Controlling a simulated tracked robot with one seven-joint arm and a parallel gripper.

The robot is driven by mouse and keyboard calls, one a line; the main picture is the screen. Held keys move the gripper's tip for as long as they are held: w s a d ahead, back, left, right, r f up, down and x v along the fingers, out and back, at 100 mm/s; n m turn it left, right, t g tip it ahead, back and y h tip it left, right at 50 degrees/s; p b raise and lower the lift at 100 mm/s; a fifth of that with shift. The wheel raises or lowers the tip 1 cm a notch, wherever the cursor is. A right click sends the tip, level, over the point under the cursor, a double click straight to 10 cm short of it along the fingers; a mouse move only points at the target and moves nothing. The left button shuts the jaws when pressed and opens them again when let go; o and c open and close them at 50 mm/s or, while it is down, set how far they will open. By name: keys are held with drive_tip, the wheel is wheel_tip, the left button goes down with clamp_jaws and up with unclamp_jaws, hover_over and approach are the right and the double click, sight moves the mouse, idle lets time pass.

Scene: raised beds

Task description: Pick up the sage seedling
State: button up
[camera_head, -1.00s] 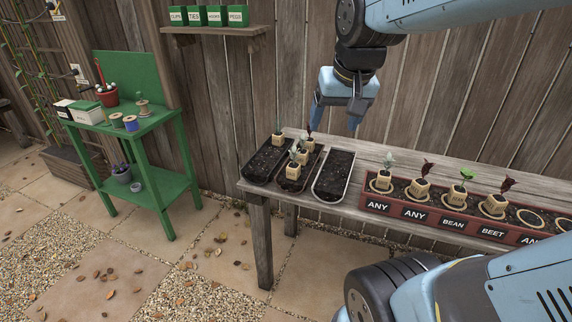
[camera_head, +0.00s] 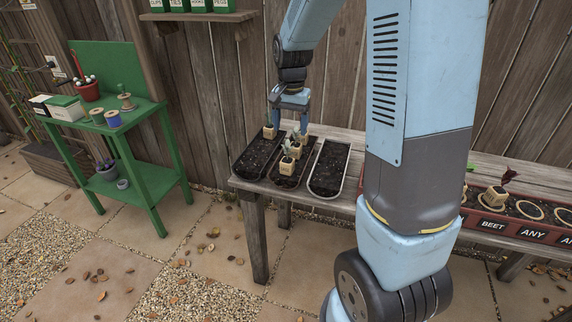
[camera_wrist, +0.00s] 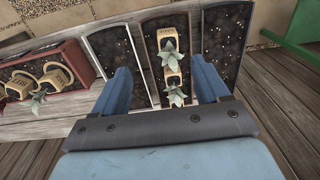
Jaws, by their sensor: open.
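Seedlings with pale grey-green leaves stand in wooden pots in the middle black tray (camera_head: 278,180). The front one is a grey-leaved seedling (camera_head: 287,165), with another grey-leaved seedling (camera_head: 295,151) just behind it. The wrist view shows two such plants, a farther one (camera_wrist: 168,48) and a nearer one (camera_wrist: 176,90). My gripper (camera_head: 288,121) is open above the back of the trays. In the wrist view its fingers (camera_wrist: 160,70) are spread either side of the middle tray, with nothing held.
A left tray (camera_head: 250,165) has a potted seedling at its back. The right tray (camera_head: 328,168) holds only soil. A red planter (camera_head: 500,229) with labelled places lies farther right. A wooden fence stands close behind the bench, and a green stand (camera_head: 150,185) is at left.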

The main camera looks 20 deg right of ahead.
sight(287, 160)
drive_tip(key=shift+m, duration=0.3)
drive_tip(key=f, duration=0.3)
drive_tip(key=w+f, duration=0.1)
drive_tip(key=f, duration=0.3)
drive_tip(key=w+f, duration=0.1)
drive_tip(key=f, duration=0.3)
drive_tip(key=shift+w+f, duration=0.1)
drive_tip(key=shift+w, duration=0.1)
drive_tip(key=shift+w+f, duration=0.15)
drive_tip(key=shift+f, duration=1.2)
drive_tip(key=shift+w+f, duration=0.15)
drive_tip(key=shift+f, duration=1.15)
drive_tip(key=c, duration=1.1)
